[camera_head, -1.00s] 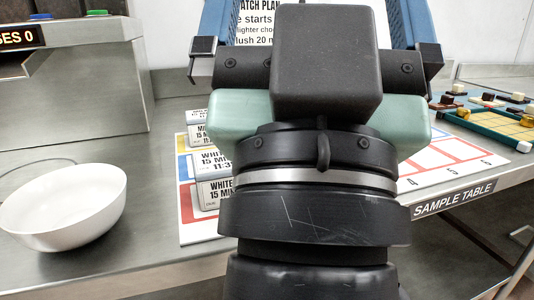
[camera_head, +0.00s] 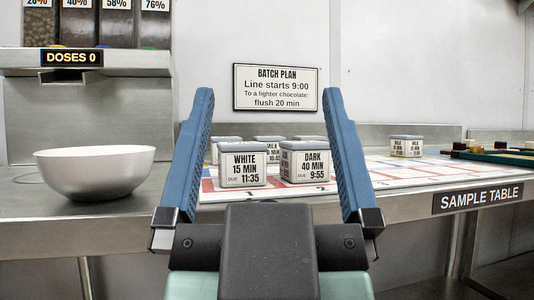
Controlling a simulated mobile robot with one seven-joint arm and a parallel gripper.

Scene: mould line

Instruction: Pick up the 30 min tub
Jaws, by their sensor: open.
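Several small tubs with white labels stand on the mat. The front left tub (camera_head: 242,166) reads WHITE 15 MIN, due 11:35. The front right tub (camera_head: 305,162) reads DARK 40 MIN, due 9:55. Behind them a tub (camera_head: 272,152) reads MILK, its minutes hidden. A further tub behind left (camera_head: 214,150) is mostly hidden. Another tub (camera_head: 406,146) stands apart to the right, its label too small to read surely. No readable label says 30 min. My gripper (camera_head: 268,95) is open and empty, its blue fingers pointing up on either side of the front tubs in the picture.
A white bowl (camera_head: 95,172) stands at left below the doses dispenser (camera_head: 88,62). The batch plan sign (camera_head: 277,87) hangs behind. The mat (camera_head: 440,175) has clear room at right. A green-edged tray (camera_head: 505,156) with small pieces lies at far right. The steel table's front edge carries a SAMPLE TABLE label (camera_head: 478,198).

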